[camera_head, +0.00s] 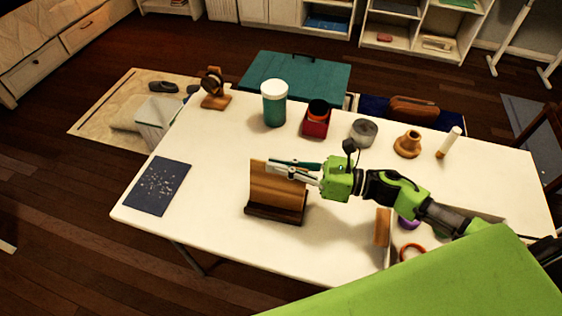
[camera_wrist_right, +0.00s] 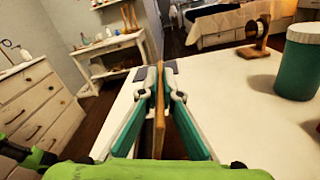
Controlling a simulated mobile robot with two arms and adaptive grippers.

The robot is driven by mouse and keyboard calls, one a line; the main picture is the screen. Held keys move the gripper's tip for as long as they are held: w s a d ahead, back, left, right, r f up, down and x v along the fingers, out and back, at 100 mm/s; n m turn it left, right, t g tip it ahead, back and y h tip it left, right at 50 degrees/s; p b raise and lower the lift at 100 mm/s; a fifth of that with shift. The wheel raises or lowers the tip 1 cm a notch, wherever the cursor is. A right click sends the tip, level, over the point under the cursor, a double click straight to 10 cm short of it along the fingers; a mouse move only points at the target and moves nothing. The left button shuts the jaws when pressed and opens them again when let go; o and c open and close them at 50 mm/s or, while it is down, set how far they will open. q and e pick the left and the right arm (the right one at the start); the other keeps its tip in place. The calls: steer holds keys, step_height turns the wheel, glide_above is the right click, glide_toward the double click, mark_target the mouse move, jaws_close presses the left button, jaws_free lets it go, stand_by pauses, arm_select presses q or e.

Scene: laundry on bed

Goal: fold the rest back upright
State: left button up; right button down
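The wooden rest (camera_head: 278,188) stands on the white table, its panel rising nearly upright from a dark base (camera_head: 275,213). My right gripper (camera_head: 275,164) is at the panel's upper edge, reaching in from the right. In the right wrist view the panel (camera_wrist_right: 159,110) shows edge-on between the two fingers (camera_wrist_right: 158,75), which appear closed against its faces. The fingers and hand hide part of the panel's top edge. My left gripper is not in view.
On the white table (camera_head: 215,215), a teal jar (camera_head: 274,104), a red box (camera_head: 316,124), a grey tin (camera_head: 363,132) and a brown pot (camera_head: 408,144) stand behind the rest. A dark speckled mat (camera_head: 158,188) lies at the left. The table between mat and rest is clear.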

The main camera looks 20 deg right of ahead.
steer(key=shift+s+a+r+n+b, duration=0.1)
steer(key=shift+s+a+n+b, duration=0.2)
steer(key=shift+s+n, duration=0.25)
steer(key=shift+s+a+r+n+b, duration=0.1)
steer(key=shift+s+a+n+b, duration=0.1)
steer(key=shift+s+a+n, duration=0.25)
steer(key=shift+s+a+r, duration=0.1)
steer(key=shift+s+a, duration=0.2)
steer(key=shift+s, duration=0.4)
stand_by(0.4)
steer(key=c, duration=2.2)
jaws_free()
steer(key=shift+c, duration=0.2)
steer(key=v, duration=1.2)
